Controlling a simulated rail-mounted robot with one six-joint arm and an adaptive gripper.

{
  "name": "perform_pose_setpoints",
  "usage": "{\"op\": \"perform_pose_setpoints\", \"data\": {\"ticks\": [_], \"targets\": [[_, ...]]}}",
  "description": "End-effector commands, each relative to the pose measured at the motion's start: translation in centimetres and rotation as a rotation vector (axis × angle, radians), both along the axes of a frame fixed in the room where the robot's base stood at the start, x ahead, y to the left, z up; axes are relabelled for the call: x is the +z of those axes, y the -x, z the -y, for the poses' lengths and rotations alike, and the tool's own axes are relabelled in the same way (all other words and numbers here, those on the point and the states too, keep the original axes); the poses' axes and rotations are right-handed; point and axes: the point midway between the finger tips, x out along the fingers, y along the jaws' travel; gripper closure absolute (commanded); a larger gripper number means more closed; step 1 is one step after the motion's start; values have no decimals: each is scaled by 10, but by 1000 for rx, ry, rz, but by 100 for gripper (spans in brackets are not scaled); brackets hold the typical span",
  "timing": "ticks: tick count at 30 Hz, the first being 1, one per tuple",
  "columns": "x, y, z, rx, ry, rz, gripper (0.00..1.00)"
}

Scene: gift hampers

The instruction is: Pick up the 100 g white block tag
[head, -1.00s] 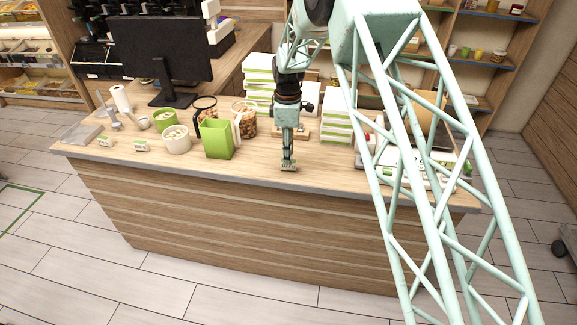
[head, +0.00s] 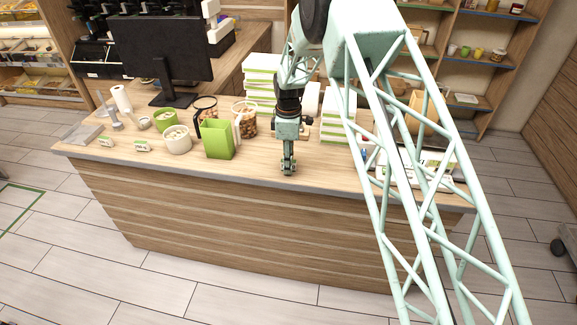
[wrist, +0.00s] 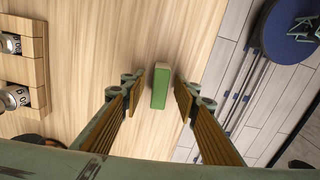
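A small block tag (wrist: 160,88) lies on the wooden counter near its front edge. In the wrist view I see its green top, with a paler strip along one side; no writing on it can be read. My gripper (wrist: 159,90) is open above it, one finger on each side, with a gap on both sides. In the head view my gripper (head: 288,170) points down at the counter's front edge and hides most or all of the tag. Two other white-and-green tags, one (head: 105,141) and another (head: 142,146), stand farther left.
A green box (head: 218,140) stands left of my gripper. White-and-green boxes (head: 338,120) are stacked behind on the right. A wooden holder with metal weights (wrist: 22,70) lies left in the wrist view.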

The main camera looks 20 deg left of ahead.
Motion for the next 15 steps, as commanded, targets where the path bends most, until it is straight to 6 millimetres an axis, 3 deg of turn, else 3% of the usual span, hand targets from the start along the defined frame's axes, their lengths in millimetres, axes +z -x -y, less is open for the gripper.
{"op": "perform_pose_setpoints", "data": {"ticks": [8, 15], "targets": [[0, 0, 0, 0, 0, 0, 72], [0, 0, 0, 0, 0, 0, 94]]}}
